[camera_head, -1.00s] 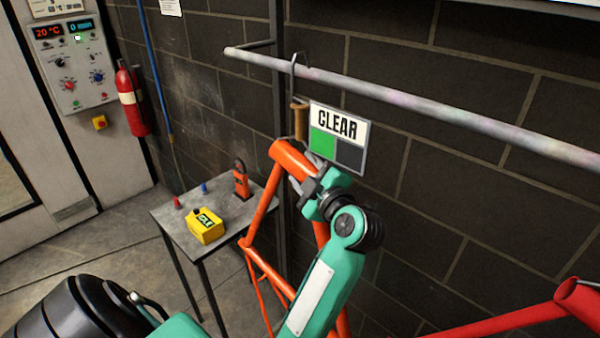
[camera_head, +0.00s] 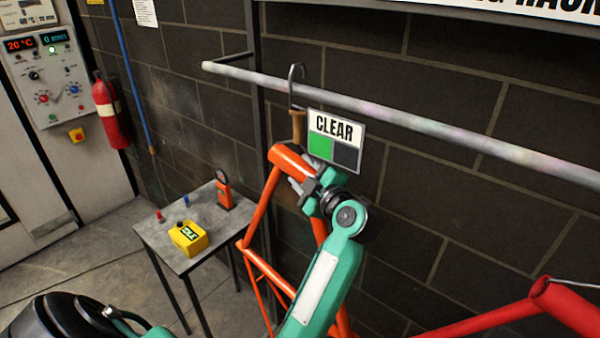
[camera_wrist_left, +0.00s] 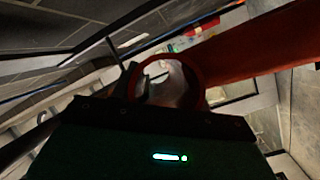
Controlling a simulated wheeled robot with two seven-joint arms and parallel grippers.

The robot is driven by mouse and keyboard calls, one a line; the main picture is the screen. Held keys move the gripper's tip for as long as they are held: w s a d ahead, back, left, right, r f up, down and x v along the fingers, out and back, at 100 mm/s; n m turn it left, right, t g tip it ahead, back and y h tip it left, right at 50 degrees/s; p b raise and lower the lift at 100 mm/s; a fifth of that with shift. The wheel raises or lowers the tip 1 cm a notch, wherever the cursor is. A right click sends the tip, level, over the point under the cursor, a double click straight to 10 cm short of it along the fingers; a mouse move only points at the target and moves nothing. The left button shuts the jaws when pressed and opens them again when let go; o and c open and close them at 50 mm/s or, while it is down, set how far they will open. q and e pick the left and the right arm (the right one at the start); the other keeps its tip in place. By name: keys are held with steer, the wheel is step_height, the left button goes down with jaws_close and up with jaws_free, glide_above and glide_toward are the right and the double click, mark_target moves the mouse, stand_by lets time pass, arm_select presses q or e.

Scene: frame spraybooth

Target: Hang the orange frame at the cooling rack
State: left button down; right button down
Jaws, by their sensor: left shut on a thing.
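My left gripper (camera_head: 307,188) is shut on the orange frame (camera_head: 257,215), near its top end, and holds it up in front of the wall. A metal hook (camera_head: 291,88) with a brown lower part (camera_head: 298,127) rises from the frame's top end. The hook's bend shows above the cooling rack's pale rail (camera_head: 400,116); I cannot tell whether it is over the rail or in front of it. In the left wrist view a tube (camera_wrist_left: 255,48) of the frame and its open round end (camera_wrist_left: 200,88) are close to the gripper. My right gripper is out of view.
A CLEAR sign (camera_head: 335,140) hangs beside the hook, just behind the gripper. A small table (camera_head: 160,242) with a yellow box (camera_head: 188,237) stands to the left. A red frame (camera_head: 480,322) is at the lower right. A fire extinguisher (camera_head: 111,115) is on the left.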

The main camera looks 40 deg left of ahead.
arm_select(q)
steer(key=shift+f, duration=1.1)
steer(key=shift+s, duration=0.1)
steer(key=c, duration=0.8)
jaws_free()
steer(key=shift+o, duration=0.9)
steer(key=shift+s, duration=0.1)
